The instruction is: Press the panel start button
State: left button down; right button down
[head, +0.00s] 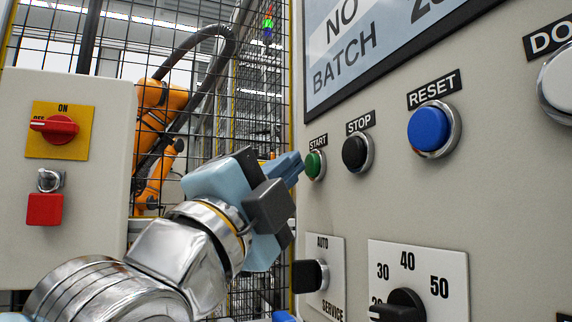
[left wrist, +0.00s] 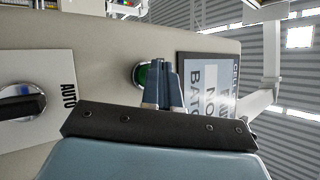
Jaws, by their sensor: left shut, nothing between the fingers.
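The green START button (head: 314,164) sits in a metal ring on the beige panel (head: 505,180), under its black START label. It also shows in the left wrist view (left wrist: 141,75), partly hidden by my fingers. My left gripper (head: 293,167) is shut and empty, its blue fingertips close to the left side of the green button. In the left wrist view the fingertips (left wrist: 166,66) are just right of the button. I cannot tell whether they touch it. My right gripper is not in view.
Right of START are the black STOP button (head: 356,153) and the blue RESET button (head: 431,129). Below are an AUTO/SERVICE switch (head: 311,276) and a numbered dial (head: 400,303). A display (head: 385,40) is above. A wire fence and a box with a red switch (head: 55,128) stand left.

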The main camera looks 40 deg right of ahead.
pick_arm(q)
jog(key=shift+w+a, duration=0.15)
jog(key=shift+a, duration=0.55)
jog(key=w+a+p, duration=0.1)
jog(key=a+p, duration=0.1)
jog(key=a, duration=0.3)
jog(key=shift+w+a, duration=0.3)
jog(key=shift+a, duration=0.1)
dwell(0.3)
